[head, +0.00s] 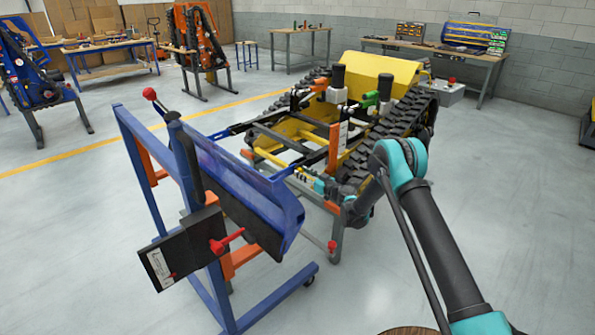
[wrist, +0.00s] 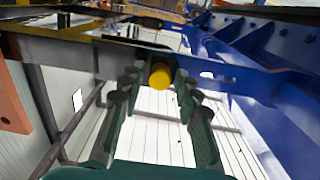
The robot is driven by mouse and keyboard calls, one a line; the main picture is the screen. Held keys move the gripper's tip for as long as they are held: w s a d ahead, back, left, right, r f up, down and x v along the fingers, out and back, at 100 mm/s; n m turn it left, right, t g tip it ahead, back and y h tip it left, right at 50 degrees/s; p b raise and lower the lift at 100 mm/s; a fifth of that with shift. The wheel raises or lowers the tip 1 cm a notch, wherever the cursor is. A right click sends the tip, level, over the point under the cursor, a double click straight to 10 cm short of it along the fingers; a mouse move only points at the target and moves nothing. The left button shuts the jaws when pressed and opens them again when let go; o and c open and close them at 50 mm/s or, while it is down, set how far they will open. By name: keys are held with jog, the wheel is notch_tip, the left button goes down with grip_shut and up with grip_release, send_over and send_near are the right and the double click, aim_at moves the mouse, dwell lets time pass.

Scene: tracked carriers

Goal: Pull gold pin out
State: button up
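The gold pin (wrist: 160,74) shows in the wrist view as a short round yellow end in a dark bracket. My gripper (wrist: 158,84) has its two dark green ridged fingers on either side of the pin, with the tips near it. A gap shows between each finger and the pin, so the gripper looks open and empty. In the head view my teal arm reaches to the tracked carrier (head: 405,105), and my gripper (head: 318,184) is small and partly hidden among its front parts. I cannot pick out the pin surely there.
A blue attachment (head: 285,205) on a blue stand (head: 140,165) is close to the left of my gripper; its blue metal fills the right of the wrist view. The floor at right is clear. Workbenches (head: 430,50) stand at the back.

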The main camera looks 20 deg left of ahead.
grip_shut()
jog(key=shift+d, duration=0.15)
jog(key=v, duration=0.8)
dwell(1.7)
jog(key=shift+s, duration=0.1)
dwell(0.4)
jog(key=shift+v, duration=1.65)
